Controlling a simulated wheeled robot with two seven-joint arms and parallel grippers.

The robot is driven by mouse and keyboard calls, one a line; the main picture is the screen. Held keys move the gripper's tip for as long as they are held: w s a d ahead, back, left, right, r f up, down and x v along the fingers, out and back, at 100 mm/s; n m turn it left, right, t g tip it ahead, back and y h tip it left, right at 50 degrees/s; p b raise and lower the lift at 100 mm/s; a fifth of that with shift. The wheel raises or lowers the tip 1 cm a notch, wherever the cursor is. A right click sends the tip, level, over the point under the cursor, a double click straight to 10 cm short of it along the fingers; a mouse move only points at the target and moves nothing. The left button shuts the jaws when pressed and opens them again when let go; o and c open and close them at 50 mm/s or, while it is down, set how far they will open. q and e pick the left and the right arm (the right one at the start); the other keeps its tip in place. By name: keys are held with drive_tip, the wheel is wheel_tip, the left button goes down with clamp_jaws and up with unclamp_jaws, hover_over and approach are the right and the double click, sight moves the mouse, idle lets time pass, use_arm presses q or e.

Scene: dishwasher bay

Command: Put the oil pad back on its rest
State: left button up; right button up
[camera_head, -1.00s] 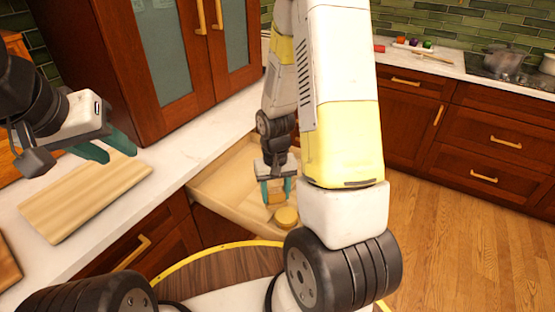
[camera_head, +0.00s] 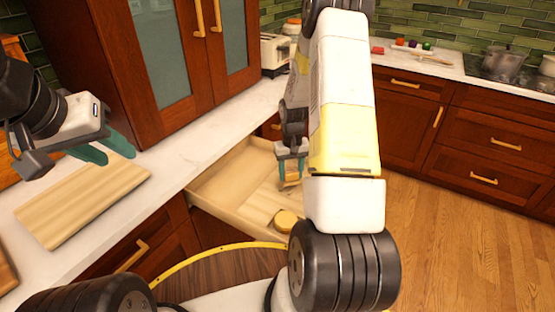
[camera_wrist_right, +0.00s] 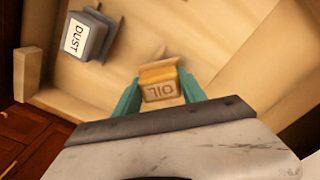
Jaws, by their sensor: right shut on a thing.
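The oil pad (camera_wrist_right: 160,88) is an amber block marked OIL. In the right wrist view it sits between the two teal fingers of my right gripper (camera_wrist_right: 161,93), which is shut on it. In the head view my right gripper (camera_head: 291,182) hangs over the open drawer (camera_head: 225,200), fingers pointing down; the pad is hard to make out there. My left gripper (camera_head: 105,149) is open and empty above the counter at the left. I cannot make out the pad's rest for certain.
A grey block labelled DUST (camera_wrist_right: 88,36) lies in the pale wooden drawer in the wrist view. A round yellow item (camera_head: 286,221) lies near the drawer's front. A cutting board (camera_head: 80,200) lies on the left counter (camera_head: 165,160). A tall cabinet (camera_head: 150,70) stands behind.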

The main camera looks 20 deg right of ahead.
drive_tip(key=shift+f, duration=0.5)
drive_tip(key=shift+f, duration=0.15)
drive_tip(key=o, duration=1.3)
